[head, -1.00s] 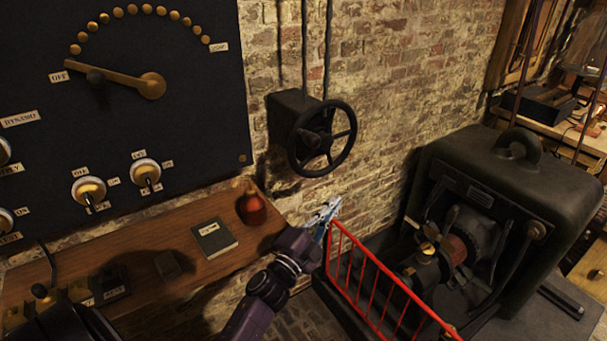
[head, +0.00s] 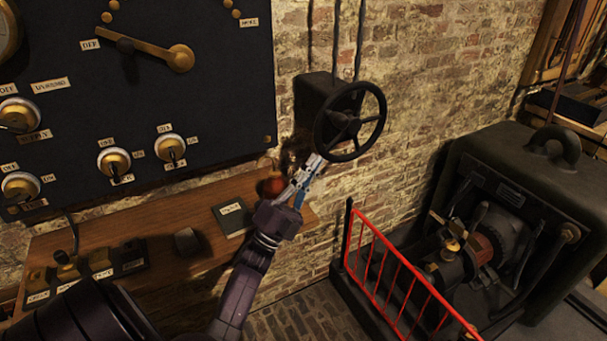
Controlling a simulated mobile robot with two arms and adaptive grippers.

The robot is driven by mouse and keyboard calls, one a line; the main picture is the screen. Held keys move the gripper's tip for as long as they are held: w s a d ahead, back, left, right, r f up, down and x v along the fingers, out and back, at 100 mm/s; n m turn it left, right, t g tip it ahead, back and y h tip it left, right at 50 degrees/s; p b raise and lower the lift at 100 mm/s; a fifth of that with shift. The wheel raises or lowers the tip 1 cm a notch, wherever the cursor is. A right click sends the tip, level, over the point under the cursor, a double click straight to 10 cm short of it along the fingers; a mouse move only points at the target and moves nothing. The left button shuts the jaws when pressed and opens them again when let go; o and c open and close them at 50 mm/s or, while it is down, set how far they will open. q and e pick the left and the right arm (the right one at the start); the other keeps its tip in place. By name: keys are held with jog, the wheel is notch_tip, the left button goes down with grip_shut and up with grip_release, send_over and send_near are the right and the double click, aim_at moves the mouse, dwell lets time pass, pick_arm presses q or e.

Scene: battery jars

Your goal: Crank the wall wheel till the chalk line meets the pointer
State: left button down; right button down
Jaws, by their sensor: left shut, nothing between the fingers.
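The dark wall wheel (head: 345,121) stands out from a black box (head: 313,104) on the brick wall, with its spokes and hub in plain sight. My left gripper (head: 316,163) reaches up from below to the wheel's lower left rim. Its fingers are shut with nothing seen between them. The fingertips look close to the rim, but I cannot tell whether they touch it. I cannot make out a chalk line or a pointer at the wheel. My right gripper is out of view.
A wooden shelf (head: 158,215) below the black switch panel (head: 222,90) carries a red flask (head: 271,187), partly behind my gripper, and a small dark book (head: 231,219). A red railing (head: 398,275) fences a dark machine (head: 535,180) at right.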

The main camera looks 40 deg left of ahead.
aim_at(337, 126)
pick_arm(q)
jog(key=p+x, duration=0.2)
jog(key=x, duration=0.5)
jog(key=shift+r+p, duration=0.15)
jog(key=shift+p, duration=0.2)
jog(key=shift+w+d+r+g+p, duration=0.1)
jog(key=shift+w+r+g+p, duration=0.3)
jog(key=shift+r+p, duration=0.6)
jog(key=shift+f, duration=0.35)
